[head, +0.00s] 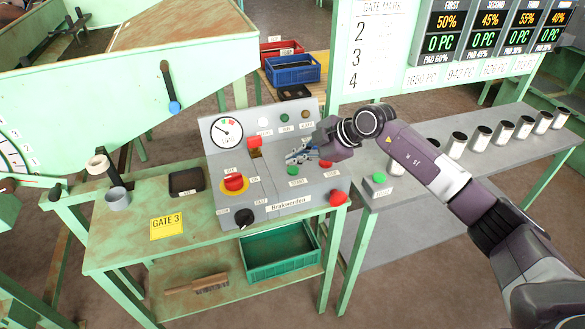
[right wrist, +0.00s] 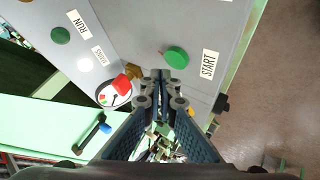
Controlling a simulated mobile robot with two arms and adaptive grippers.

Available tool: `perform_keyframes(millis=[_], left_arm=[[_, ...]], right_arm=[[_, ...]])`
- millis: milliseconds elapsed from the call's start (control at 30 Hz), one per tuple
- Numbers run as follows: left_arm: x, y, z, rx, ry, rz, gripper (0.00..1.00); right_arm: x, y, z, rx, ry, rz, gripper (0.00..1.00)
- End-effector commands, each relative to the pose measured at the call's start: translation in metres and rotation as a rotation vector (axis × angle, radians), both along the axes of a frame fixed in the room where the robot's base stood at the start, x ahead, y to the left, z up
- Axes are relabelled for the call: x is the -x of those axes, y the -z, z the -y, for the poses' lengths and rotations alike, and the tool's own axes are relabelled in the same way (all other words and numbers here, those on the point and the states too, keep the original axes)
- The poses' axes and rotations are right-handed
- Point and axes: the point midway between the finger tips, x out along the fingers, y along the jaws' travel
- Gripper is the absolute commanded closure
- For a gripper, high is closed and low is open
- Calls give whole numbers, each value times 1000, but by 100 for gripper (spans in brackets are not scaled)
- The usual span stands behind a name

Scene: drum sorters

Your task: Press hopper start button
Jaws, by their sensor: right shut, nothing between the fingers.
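The grey sloped control panel (head: 222,158) stands on the green bench. A round green button (head: 293,170) sits on its face, with a red button (head: 326,163) to its right. In the right wrist view the green button (right wrist: 177,57) has a START label (right wrist: 208,64) beside it. My right gripper (head: 300,156) is shut and empty over the panel, just above the green button in the head view. Its fingertips (right wrist: 160,78) appear close beside the button in the wrist view; contact cannot be told. My left gripper is not in view.
Another green button (head: 379,178) sits on a box to the right. Several cans stand on the right-hand bench (head: 420,215).

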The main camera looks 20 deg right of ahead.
Motion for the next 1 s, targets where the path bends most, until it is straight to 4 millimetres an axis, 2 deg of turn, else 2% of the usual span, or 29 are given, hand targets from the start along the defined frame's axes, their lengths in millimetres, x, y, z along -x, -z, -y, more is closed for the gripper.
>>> perform_keyframes(millis=[1000], left_arm=[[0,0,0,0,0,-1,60]], right_arm=[[0,9,0,0,0,0,100]])
